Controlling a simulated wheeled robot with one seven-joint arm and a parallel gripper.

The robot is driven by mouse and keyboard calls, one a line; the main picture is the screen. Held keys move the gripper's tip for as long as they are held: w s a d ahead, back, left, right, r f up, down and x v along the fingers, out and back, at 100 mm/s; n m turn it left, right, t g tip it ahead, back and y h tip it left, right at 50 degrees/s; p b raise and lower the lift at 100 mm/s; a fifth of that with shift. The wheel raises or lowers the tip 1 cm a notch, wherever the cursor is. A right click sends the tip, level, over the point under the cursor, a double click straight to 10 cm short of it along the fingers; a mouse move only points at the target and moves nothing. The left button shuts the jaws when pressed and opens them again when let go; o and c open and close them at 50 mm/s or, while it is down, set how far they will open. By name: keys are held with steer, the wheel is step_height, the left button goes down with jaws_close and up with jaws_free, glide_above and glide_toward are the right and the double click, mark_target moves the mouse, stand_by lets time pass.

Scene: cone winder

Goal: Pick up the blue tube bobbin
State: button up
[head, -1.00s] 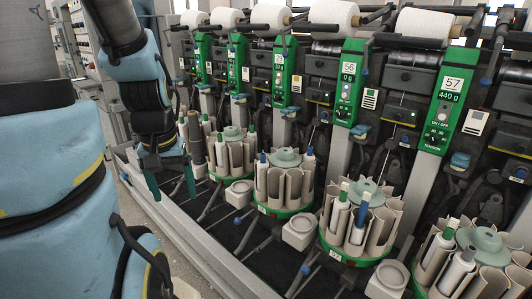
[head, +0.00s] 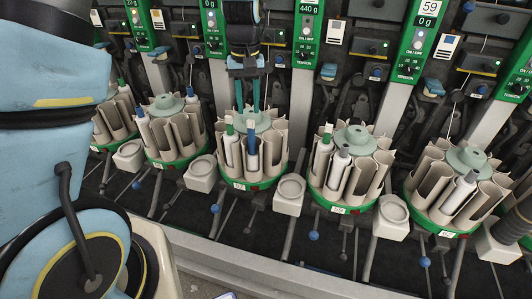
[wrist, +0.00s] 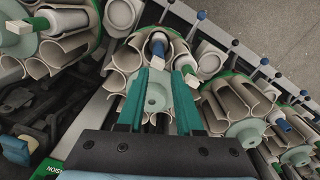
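In the wrist view a blue-topped bobbin (wrist: 158,46) stands beyond the fingertips, between beige pocket walls. A green-topped bobbin (head: 229,130) stands beside it on the left. My gripper (head: 247,106) points down over the middle carousel's pale green hub, behind the blue top and apart from it. In the wrist view its two teal fingers (wrist: 161,90) are spread with nothing gripped between them.
More carousels with bobbins stand close on both sides, such as one at left (head: 178,150) and one at right (head: 345,195). Small grey cups (head: 290,192) and blue-knobbed levers (head: 313,236) sit between them. Green numbered panels (head: 306,35) rise behind.

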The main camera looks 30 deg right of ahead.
mark_target(251, 121)
steer(key=f, duration=0.2)
steer(key=f+p, duration=0.1)
steer(key=f, duration=0.1)
steer(key=shift+s+d+f, duration=0.1)
steer(key=shift+d+f, duration=0.1)
steer(key=shift+f, duration=0.1)
steer(key=shift+f+p, duration=0.85)
steer(key=shift+f, duration=2.2)
jaws_close()
